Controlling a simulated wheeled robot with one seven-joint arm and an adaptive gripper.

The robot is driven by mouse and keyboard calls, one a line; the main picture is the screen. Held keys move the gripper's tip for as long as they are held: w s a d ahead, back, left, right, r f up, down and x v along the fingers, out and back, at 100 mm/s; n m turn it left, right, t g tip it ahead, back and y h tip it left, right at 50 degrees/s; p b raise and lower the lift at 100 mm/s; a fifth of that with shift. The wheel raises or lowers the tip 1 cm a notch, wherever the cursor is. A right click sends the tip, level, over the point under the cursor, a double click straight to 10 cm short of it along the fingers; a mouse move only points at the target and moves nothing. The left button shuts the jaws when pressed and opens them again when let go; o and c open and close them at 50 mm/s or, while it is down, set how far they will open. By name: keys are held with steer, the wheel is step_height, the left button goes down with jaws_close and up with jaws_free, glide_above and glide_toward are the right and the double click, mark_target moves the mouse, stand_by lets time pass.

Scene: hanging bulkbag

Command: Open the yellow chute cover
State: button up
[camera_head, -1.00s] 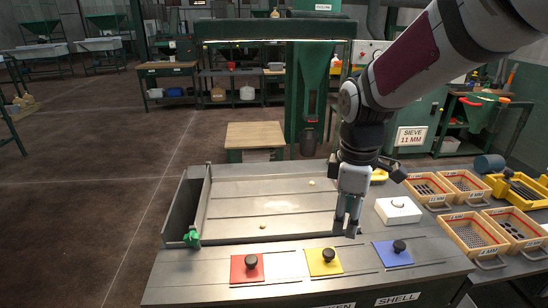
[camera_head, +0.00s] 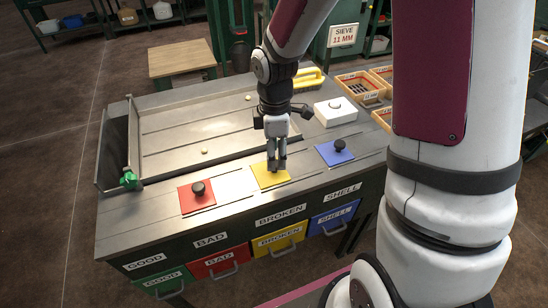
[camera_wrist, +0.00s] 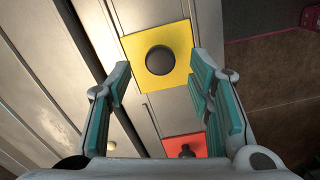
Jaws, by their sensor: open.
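The yellow chute cover (camera_head: 262,179) is a flat square plate with a round black knob, lying on the metal bench top between the red and blue covers. In the wrist view the yellow cover (camera_wrist: 179,73) lies ahead, its black knob (camera_wrist: 160,60) in line with the space between the fingers. My gripper (camera_head: 276,168) points down over the yellow cover and hides most of the knob in the head view. In the wrist view my gripper (camera_wrist: 160,92) is open, with teal pads apart and nothing between them. Whether the fingers flank the knob is unclear.
The red cover (camera_head: 186,204) and blue cover (camera_head: 325,154) lie on either side, each with a black knob. A raised-edge tray (camera_head: 170,130) sits behind. A white box (camera_head: 335,112) and yellow-handled brush (camera_head: 310,79) stand at right. Labelled drawers (camera_head: 281,239) are below.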

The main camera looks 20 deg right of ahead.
steer(key=shift+f, duration=1.3)
steer(key=shift+c, duration=0.4)
jaws_close()
steer(key=d+p, duration=0.2)
steer(key=d, duration=0.6)
steer(key=shift+d, duration=0.2)
steer(key=shift+o, duration=0.4)
jaws_free()
step_height(320, 180, up, 12)
